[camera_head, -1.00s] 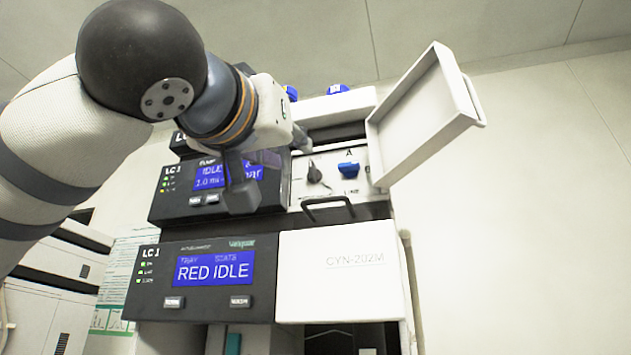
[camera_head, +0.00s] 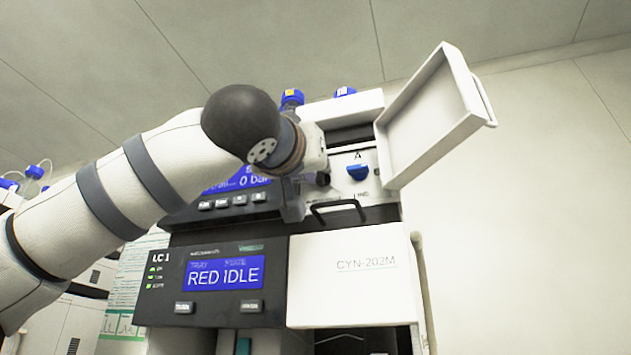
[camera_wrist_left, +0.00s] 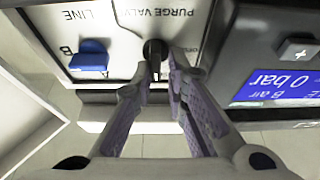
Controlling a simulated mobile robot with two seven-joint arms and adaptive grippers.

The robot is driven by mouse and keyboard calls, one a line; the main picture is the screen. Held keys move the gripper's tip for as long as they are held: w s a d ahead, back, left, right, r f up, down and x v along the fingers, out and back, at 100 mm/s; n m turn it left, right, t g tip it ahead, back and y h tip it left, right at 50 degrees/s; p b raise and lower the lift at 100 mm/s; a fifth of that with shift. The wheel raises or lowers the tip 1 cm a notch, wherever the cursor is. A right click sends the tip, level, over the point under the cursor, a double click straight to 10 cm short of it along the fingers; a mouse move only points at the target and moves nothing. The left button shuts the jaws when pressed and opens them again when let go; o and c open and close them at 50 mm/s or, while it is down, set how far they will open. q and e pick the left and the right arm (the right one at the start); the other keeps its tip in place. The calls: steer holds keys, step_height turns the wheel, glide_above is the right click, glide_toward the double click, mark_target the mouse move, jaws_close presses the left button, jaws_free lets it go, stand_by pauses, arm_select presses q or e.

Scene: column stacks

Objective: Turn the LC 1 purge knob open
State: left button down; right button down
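The black purge knob (camera_wrist_left: 155,48) sits on a white panel under the label "PURGE VALV", partly cut off, in the left wrist view. It shows as a small dark shape (camera_head: 322,179) in the head view, partly hidden by my gripper. My left gripper (camera_wrist_left: 159,68) has its fingertips on either side of the knob, with a narrow gap between them; firm contact is not clear. In the head view the left gripper (camera_head: 308,185) is in front of the panel's left part. My right gripper is not in view.
A blue knob (camera_head: 357,172) is right of the purge knob. An open white cover (camera_head: 440,115) stands tilted at the right. A black handle (camera_head: 338,209) lies just below. The display (camera_wrist_left: 285,85) reads "0 bar". Blue-capped bottles (camera_head: 292,97) stand on top.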

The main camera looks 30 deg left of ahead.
arm_select(q)
steer(key=shift+d+n, duration=0.15)
steer(key=shift+n, duration=0.35)
steer(key=n+g+y, duration=0.1)
steer(key=n+y, duration=0.1)
steer(key=n, duration=0.2)
steer(key=shift+y, duration=0.3)
steer(key=shift+s+a+r+n+g+y, duration=0.15)
steer(key=shift+n+g+y, duration=0.6)
steer(key=shift+n, duration=2.1)
steer(key=shift+s+f+n+g+y, duration=0.15)
steer(key=shift+n+g, duration=1.1)
steer(key=shift+n, duration=1.55)
steer(key=shift+s+a+r+n+g+y, duration=0.15)
steer(key=shift+n+g+y, duration=0.6)
steer(key=shift+n, duration=2.1)
steer(key=shift+g+h, duration=0.25)
steer(key=shift+h, duration=0.1)
steer(key=c, duration=1.8)
jaws_free()
steer(key=shift+o, duration=0.4)
steer(key=shift+w+d, duration=0.1)
steer(key=shift+w, duration=0.05)
steer(key=shift+w+f, duration=0.1)
steer(key=shift+f, duration=0.1)
